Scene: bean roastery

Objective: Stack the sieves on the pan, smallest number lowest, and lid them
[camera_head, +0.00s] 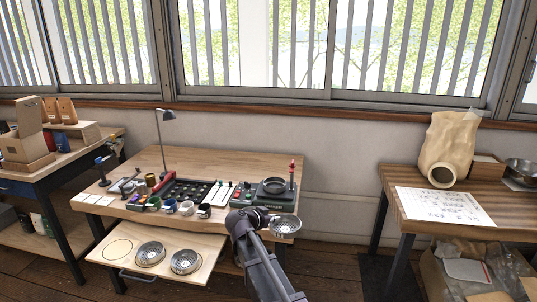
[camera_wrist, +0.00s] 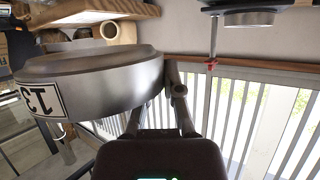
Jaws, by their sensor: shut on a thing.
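My gripper (camera_head: 262,217) is shut on a round metal sieve (camera_head: 285,227), held by its rim in front of the table's right front edge. In the wrist view the sieve (camera_wrist: 105,82) fills the left side, its label (camera_wrist: 40,101) turned over and partly cut off, so I cannot read the number surely. A round pan (camera_head: 274,184) sits on the dark shaker at the table's right, beyond my gripper and apart from the held sieve. Two more sieves, one (camera_head: 150,253) left and one (camera_head: 185,261) right, lie on the pulled-out board. I cannot pick out the lid.
The pulled-out board (camera_head: 205,277) has an empty drawn circle (camera_head: 117,250) at left. A red-topped post (camera_head: 292,172) stands right of the pan. Small cups, a dark tray (camera_head: 190,190) and a lamp (camera_head: 166,128) occupy the table. A side table (camera_head: 395,180) stands at right.

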